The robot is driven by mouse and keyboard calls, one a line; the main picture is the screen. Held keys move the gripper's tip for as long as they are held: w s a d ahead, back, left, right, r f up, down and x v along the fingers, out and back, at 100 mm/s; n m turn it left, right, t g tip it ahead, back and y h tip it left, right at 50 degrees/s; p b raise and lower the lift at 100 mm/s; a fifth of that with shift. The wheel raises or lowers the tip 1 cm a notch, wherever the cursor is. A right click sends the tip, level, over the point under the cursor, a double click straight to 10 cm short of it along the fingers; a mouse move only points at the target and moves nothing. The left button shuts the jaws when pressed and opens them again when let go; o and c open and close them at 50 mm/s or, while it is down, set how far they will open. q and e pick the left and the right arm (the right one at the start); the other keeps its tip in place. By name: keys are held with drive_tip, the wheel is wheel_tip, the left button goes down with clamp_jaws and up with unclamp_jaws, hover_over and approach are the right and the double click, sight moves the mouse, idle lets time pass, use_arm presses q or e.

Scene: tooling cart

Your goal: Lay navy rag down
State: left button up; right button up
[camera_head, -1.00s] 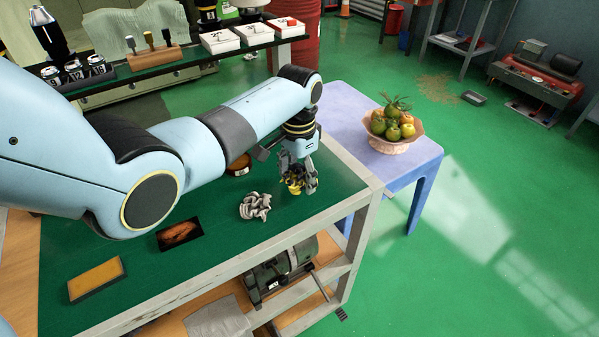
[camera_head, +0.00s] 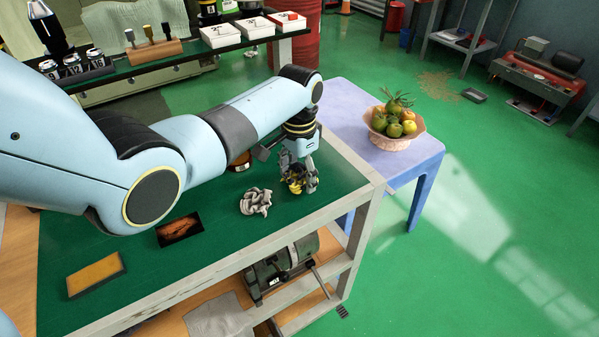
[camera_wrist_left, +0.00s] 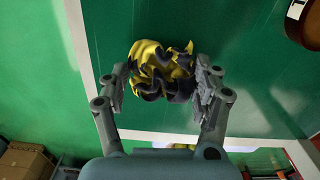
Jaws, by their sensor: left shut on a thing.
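The navy rag (camera_wrist_left: 160,72), crumpled and showing yellow patches, sits between the fingers of my left gripper (camera_wrist_left: 162,88) in the left wrist view. In the head view, my left gripper (camera_head: 299,178) points down over the right end of the green cart top (camera_head: 225,242), shut on the rag (camera_head: 296,187). The rag is low over the green surface; I cannot tell whether it touches it. The fingers hide part of the rag. My right gripper is not in view.
A crumpled grey rag (camera_head: 255,201) lies left of the gripper. A round brown container (camera_head: 240,162) stands behind, partly hidden by my arm. A dark recess (camera_head: 180,230) and a yellow pad (camera_head: 96,274) are further left. A fruit bowl (camera_head: 392,135) stands on the lilac table (camera_head: 431,153).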

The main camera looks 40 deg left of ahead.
use_arm(q)
drive_tip(key=shift+f, duration=0.45)
idle(0.3)
drive_tip(key=o, duration=1.2)
drive_tip(key=shift+r, duration=0.1)
wheel_tip(320, 180, up, 12)
drive_tip(key=shift+f, duration=0.1)
drive_tip(key=shift+f, duration=0.1)
